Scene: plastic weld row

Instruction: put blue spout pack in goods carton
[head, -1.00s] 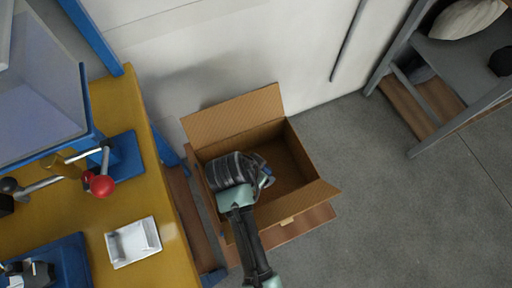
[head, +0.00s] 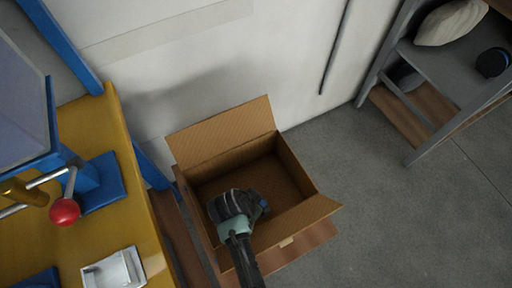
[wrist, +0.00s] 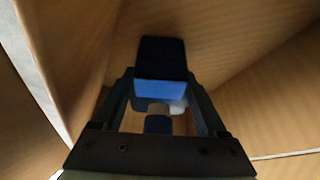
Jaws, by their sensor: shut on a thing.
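The goods carton (head: 222,130) is an open brown cardboard box with its flaps folded out, in the middle of the head view. My gripper (head: 252,205) is inside the carton's opening, towards its near side. It is shut on the blue spout pack (wrist: 160,92), which shows blue and dark between the fingers in the wrist view. Only a small blue bit of the pack (head: 264,206) shows beside the gripper in the head view. Cardboard walls surround the gripper in the wrist view. I cannot tell whether the pack touches the carton floor.
A yellow workbench (head: 120,190) with a red-knobbed lever (head: 65,211) and a white tray (head: 114,272) stands at the left. A grey shelf rack (head: 440,75) stands at the right with a pale sack (head: 450,22). The wall is behind; grey floor (head: 390,220) is clear at right.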

